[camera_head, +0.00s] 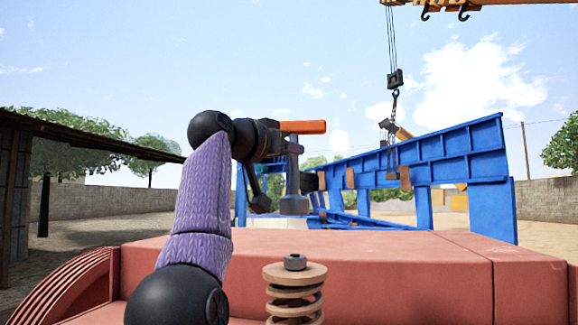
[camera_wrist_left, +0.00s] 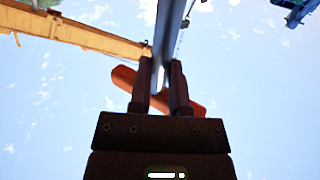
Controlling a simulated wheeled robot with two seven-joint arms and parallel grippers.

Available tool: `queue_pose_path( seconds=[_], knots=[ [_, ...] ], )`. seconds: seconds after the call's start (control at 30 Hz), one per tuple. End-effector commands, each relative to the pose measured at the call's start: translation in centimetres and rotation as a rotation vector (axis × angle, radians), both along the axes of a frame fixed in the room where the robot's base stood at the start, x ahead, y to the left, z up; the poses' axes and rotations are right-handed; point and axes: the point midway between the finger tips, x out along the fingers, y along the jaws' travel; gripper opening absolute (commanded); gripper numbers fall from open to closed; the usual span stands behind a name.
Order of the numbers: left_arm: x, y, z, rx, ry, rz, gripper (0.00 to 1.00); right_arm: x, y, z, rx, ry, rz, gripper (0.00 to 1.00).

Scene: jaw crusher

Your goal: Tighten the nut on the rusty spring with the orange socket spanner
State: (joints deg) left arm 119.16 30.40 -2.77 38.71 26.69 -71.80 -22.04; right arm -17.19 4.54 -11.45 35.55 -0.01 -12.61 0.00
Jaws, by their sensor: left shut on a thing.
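The rusty spring (camera_head: 295,292) stands at the bottom middle of the head view in front of the red machine body, with a tan washer plate and a dark nut (camera_head: 295,262) on top. My left gripper (camera_head: 288,147) is up and left of centre in the head view, shut on the orange socket spanner. The spanner's orange handle (camera_head: 304,127) lies crosswise; its grey shaft hangs down to a grey socket (camera_head: 294,205). The socket shows above the nut with a clear gap; their depth offset is hard to judge. In the left wrist view my fingers (camera_wrist_left: 162,75) hold the grey shaft (camera_wrist_left: 170,28) beside the orange handle (camera_wrist_left: 127,78).
The red machine body (camera_head: 400,270) fills the foreground. A blue steel frame (camera_head: 440,160) stands behind on the right, below a crane hook block (camera_head: 396,79) and an orange crane beam (camera_head: 490,2). A shed roof (camera_head: 80,135) is at left. Air around the spring top looks free.

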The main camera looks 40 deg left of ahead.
Motion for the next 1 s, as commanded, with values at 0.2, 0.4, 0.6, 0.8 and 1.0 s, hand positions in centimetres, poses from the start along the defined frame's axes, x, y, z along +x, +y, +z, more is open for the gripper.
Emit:
queue_pose_path(
  seconds=[0.2, 0.4, 0.6, 0.8, 1.0],
  knots=[
    [0.1, -0.1, -3.3, 0.001, -0.002, 0.050, 0.00, 0.0, 0.0, -3.7, 0.000, 0.001, 0.000, 0.64],
    [0.1, -0.1, -4.9, 0.001, -0.002, 0.089, 0.00, 0.0, 0.0, -5.3, 0.000, 0.001, 0.000, 0.64],
    [0.1, -0.1, -5.1, 0.000, -0.003, 0.099, 0.00, 0.0, 0.0, -5.6, 0.000, 0.001, 0.000, 0.64],
    [0.1, -0.1, -5.6, 0.000, -0.003, 0.098, 0.00, -0.1, 0.0, -6.1, 0.000, 0.001, 0.000, 0.64],
    [0.1, -0.1, -6.5, 0.000, -0.003, 0.098, 0.00, -0.1, 0.0, -6.9, 0.000, 0.002, 0.000, 0.64]
  ],
)
